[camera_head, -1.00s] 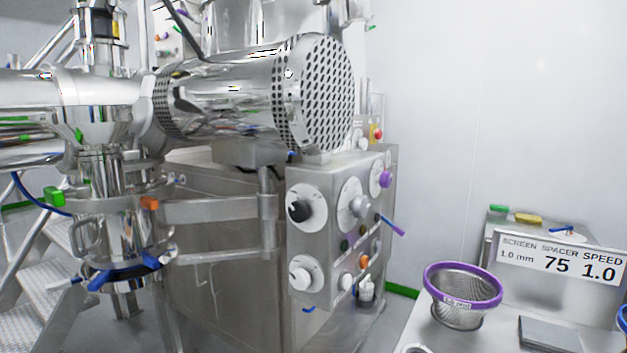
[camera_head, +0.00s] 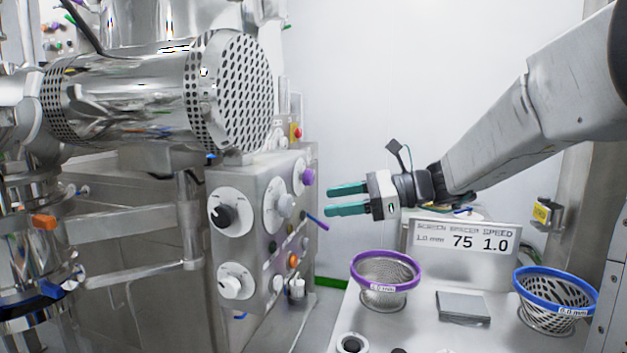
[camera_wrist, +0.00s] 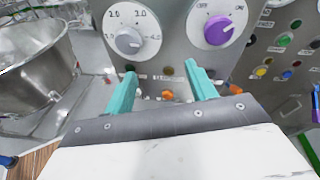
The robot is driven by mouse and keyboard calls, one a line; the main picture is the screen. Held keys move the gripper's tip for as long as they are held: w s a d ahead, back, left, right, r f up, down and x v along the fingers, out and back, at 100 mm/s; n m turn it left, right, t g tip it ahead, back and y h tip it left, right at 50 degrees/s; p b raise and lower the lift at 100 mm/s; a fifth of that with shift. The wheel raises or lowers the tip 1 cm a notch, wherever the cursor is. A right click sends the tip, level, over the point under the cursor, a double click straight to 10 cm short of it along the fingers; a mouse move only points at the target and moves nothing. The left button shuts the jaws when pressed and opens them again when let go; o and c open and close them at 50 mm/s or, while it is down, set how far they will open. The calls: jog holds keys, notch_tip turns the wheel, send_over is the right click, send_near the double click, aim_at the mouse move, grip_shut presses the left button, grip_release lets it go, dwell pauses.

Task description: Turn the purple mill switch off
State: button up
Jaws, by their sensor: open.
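The purple switch (camera_head: 307,177) is a round knob on a white dial at the upper right of the steel control panel (camera_head: 249,170). In the wrist view the purple switch (camera_wrist: 218,31) sits at the top right; its pale pointer mark leans to the right, toward the "ON" side of the "OFF"/"ON" label. My gripper (camera_head: 328,200) is open and empty, its teal fingers pointing left toward the panel. In the wrist view my gripper (camera_wrist: 160,71) shows its fingertips below the dials, with the switch up and right of them. No contact with the switch shows.
A grey knob (camera_wrist: 129,41) sits left of the switch; black (camera_head: 222,214) and white (camera_head: 231,287) knobs are farther left. A purple-blue lever (camera_head: 317,222) sticks out below the switch. Purple-rimmed (camera_head: 387,258) and blue-rimmed (camera_head: 556,275) baskets stand on the bench (camera_head: 420,335).

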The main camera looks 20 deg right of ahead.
aim_at(312, 178)
jog(key=w+d+r+m+t, duration=0.2)
jog(key=w+d+m+t, duration=0.1)
jog(key=w+d+m, duration=0.15)
jog(key=shift+n+y, duration=0.25)
jog(key=shift+y, duration=0.15)
jog(key=x, duration=0.7)
jog(key=shift+w+d, duration=0.1)
jog(key=shift+w, duration=0.25)
jog(key=c, duration=1)
